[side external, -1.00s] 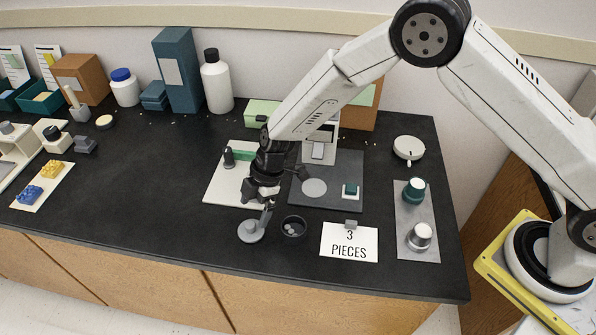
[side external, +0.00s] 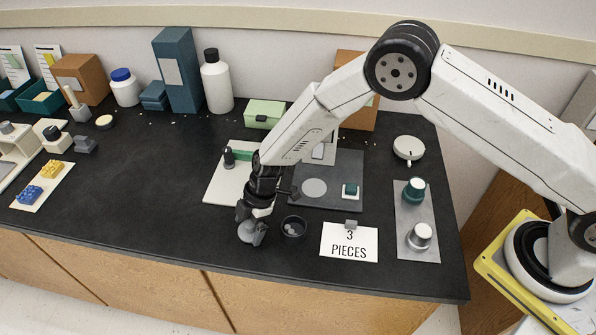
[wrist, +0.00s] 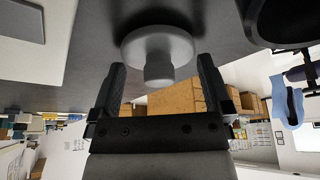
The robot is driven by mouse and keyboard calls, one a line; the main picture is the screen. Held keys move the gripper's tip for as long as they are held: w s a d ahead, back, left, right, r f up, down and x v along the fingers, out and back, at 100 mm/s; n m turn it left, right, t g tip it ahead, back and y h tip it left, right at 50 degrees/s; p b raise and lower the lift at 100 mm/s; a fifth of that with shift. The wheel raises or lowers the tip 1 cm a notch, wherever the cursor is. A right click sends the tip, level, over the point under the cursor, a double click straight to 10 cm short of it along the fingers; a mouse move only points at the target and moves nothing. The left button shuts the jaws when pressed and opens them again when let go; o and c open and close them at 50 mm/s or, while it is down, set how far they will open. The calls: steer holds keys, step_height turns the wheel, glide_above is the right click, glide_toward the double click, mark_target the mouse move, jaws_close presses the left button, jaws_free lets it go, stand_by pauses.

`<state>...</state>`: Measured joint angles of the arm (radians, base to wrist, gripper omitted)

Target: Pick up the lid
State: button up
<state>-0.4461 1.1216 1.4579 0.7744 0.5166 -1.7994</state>
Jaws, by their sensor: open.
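The lid (side external: 251,238) is a grey disc with a short round knob. It lies on the black bench near the front edge, left of a small dark cup (side external: 293,227) with pale pieces in it. My gripper (side external: 252,224) is right over the lid and hides part of it. In the wrist view the lid (wrist: 160,42) lies just ahead of my open gripper (wrist: 162,66). Its knob points toward the gripper and sits between the two fingertips, with a gap on each side. The cup shows dark at the upper right (wrist: 285,18).
A white "3 PIECES" card (side external: 349,243) stands right of the cup. A grey mat (side external: 325,199) and a white board (side external: 222,188) lie behind. A grey plate (side external: 418,213) with two knobbed items is at the right.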

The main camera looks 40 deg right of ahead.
mark_target(242, 235)
stand_by(0.5)
steer(key=c, duration=0.9)
steer(key=shift+r, duration=1.55)
steer(key=s+d+r, duration=0.2)
steer(key=s+r, duration=0.2)
steer(key=r, duration=0.1)
steer(key=shift+r, duration=0.3)
steer(key=s+d+r, duration=0.4)
steer(key=s, duration=0.4)
steer(key=shift+s+d, duration=0.15)
steer(key=shift+s, duration=0.05)
